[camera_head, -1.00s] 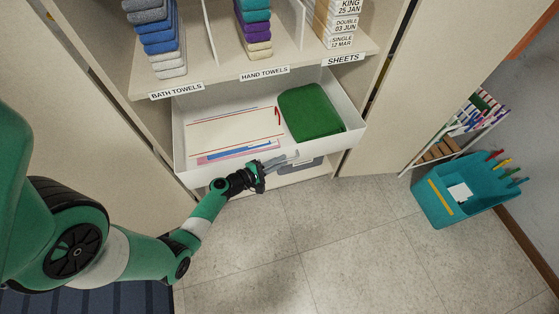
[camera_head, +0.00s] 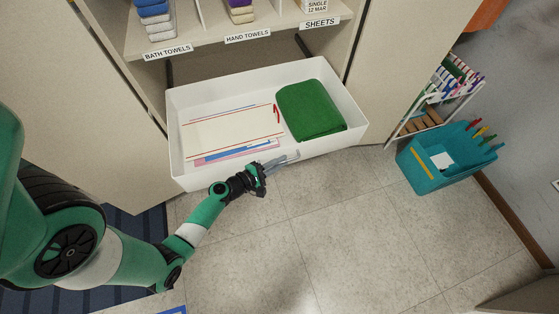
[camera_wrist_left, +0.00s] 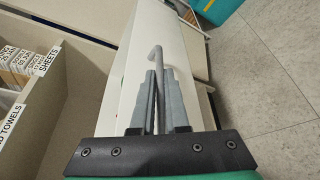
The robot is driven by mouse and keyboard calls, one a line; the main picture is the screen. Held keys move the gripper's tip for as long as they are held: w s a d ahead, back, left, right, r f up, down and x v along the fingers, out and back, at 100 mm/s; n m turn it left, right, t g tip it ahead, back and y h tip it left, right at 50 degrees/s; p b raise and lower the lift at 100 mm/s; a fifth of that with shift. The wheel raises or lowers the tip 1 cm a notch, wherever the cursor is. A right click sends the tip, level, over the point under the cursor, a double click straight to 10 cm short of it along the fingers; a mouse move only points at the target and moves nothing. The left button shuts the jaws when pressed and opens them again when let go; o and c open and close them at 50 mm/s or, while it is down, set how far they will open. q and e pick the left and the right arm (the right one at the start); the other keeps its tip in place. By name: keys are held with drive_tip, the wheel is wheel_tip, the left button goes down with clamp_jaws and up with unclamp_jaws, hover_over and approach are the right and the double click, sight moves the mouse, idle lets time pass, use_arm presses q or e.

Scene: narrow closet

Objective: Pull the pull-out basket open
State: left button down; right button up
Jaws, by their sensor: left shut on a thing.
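The white pull-out basket (camera_head: 179,117) stands well out from the closet below the towel shelf. It holds a folded green cloth (camera_head: 311,108) at the right and flat papers (camera_head: 232,130) at the left. My left gripper (camera_head: 284,160) is at the middle of the basket's front face. In the left wrist view its fingers (camera_wrist_left: 158,100) are shut on a grey bar handle (camera_wrist_left: 155,56) along the white front. The fingers hide part of the handle. My right gripper is in neither view.
A shelf with labelled towels and sheets (camera_head: 235,44) is above and behind the basket. Cabinet doors flank it on both sides. A teal bin (camera_head: 428,171) with markers stands on the floor at the right. The tiled floor in front is clear.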

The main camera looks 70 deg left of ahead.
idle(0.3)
use_arm(q)
drive_tip(key=c, duration=1.2)
unclamp_jaws()
drive_tip(key=p+v, duration=0.2)
drive_tip(key=v, duration=0.9)
drive_tip(key=shift+s+p, duration=0.25)
drive_tip(key=shift+p, duration=0.15)
drive_tip(key=shift+d+r, duration=0.1)
drive_tip(key=shift+r, duration=0.05)
